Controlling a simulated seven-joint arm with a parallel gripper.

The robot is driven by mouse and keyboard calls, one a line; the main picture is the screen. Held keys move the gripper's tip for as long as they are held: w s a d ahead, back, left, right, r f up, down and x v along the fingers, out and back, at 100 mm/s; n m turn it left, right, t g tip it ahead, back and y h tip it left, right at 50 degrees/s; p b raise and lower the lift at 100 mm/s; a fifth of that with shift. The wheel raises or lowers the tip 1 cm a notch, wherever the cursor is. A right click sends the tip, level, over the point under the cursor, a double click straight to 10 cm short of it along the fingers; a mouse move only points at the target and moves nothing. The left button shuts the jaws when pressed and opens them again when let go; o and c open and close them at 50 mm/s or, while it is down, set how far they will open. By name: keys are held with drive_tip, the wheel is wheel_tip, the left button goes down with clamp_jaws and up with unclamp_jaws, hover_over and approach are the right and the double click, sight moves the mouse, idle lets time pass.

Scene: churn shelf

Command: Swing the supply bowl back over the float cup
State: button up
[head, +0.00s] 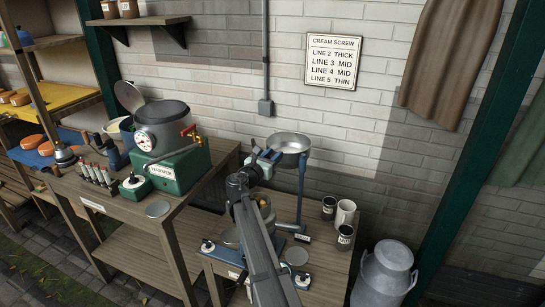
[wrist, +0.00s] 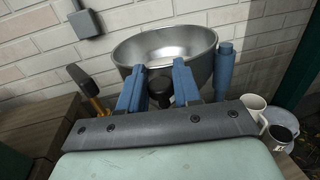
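The supply bowl (head: 290,142) is a wide silver metal bowl, held up by a blue post at the wall side of the low bench. It looks empty in the wrist view (wrist: 165,45). My gripper (head: 268,158) is at the bowl's left front side. Its two blue fingers (wrist: 157,80) stand close on both sides of a dark knob (wrist: 160,92) at the bowl's near side, and the knob fills the gap between them. My arm crosses the low bench and covers part of a metal vessel (head: 230,237) below. I cannot make out the float cup clearly.
A grey pot with a gauge (head: 160,125) stands on a green base on the higher bench at left. Dark tins and a white mug (head: 345,212) stand right of the post. A milk churn (head: 385,272) stands at lower right. A conduit (head: 265,60) runs down the wall.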

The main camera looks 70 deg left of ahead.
clamp_jaws()
drive_tip(key=w+d+n+g+y, duration=0.1)
drive_tip(key=d+n+g+y, duration=0.6)
drive_tip(key=d+n+g, duration=0.3)
drive_tip(key=shift+w+r+n+g+y, duration=0.15)
drive_tip(key=shift+w+n+g+y, duration=0.25)
drive_tip(key=shift+g, duration=2)
drive_tip(key=shift+s, duration=0.1)
drive_tip(key=shift+o, duration=1)
unclamp_jaws()
drive_tip(key=shift+o, duration=1)
